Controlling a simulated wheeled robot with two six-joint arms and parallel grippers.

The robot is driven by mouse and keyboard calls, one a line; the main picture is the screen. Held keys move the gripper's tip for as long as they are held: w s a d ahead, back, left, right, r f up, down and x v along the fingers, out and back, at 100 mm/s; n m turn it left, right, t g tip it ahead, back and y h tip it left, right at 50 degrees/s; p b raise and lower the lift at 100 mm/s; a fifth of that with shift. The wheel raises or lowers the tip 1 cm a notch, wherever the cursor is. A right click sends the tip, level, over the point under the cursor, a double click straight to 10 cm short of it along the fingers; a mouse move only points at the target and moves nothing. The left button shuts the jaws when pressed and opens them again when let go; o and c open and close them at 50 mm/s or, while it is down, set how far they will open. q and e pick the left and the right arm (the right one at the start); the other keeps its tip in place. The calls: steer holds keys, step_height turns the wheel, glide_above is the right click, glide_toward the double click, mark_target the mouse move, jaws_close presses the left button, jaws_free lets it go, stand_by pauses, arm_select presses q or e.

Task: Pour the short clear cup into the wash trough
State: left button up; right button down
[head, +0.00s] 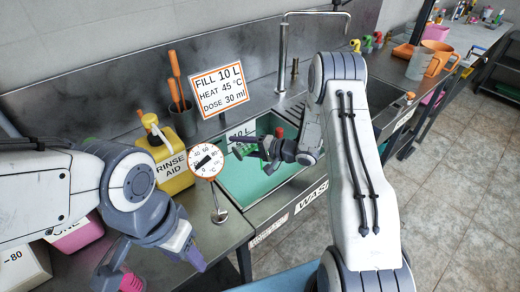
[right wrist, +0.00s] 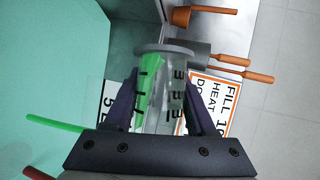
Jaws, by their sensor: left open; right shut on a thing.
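My right gripper (head: 258,147) is shut on the short clear cup (right wrist: 160,98) and holds it over the wash trough (head: 240,195). The cup has black graduation marks and green liquid inside. In the right wrist view the liquid lies along one side, so the cup looks tilted. In the head view the cup is small and partly hidden by the gripper, with green showing (head: 242,151). The trough's teal inside also fills the left of the right wrist view (right wrist: 50,60). My left gripper (head: 150,268) is open and empty over the near left counter.
A sign (head: 222,86) reads fill 10 L, heat 45 °C, dose 30 ml. A round dial (head: 206,160) and a yellow rinse aid jug (head: 168,158) stand left of the trough. A tall tap (head: 284,55) rises behind. An orange jug (head: 440,57) stands at far right.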

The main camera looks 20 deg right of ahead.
steer(key=shift+d+r+m+y+p, duration=0.1)
steer(key=shift+r+m+y+p, duration=0.2)
steer(key=shift+m+y+p, duration=0.15)
stand_by(0.8)
